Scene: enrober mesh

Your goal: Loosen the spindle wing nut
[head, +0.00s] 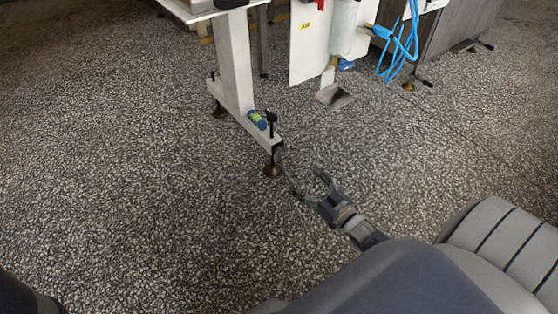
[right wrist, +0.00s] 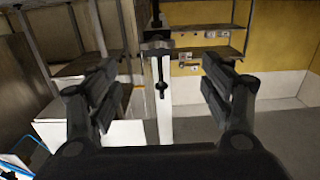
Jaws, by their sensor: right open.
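My right gripper (head: 307,182) is open and empty, low over the floor just in front of the white leg's foot bar (head: 255,132). Nothing touches the fingers. My left gripper is out of view.
A small blue-green roll or can (head: 257,119) lies on the foot bar beside the spindle. A white panel (head: 310,50) with blue hoses (head: 400,48) stands behind. The speckled floor (head: 140,200) is clear at the left. Shelves (right wrist: 208,48) show in the right wrist view.

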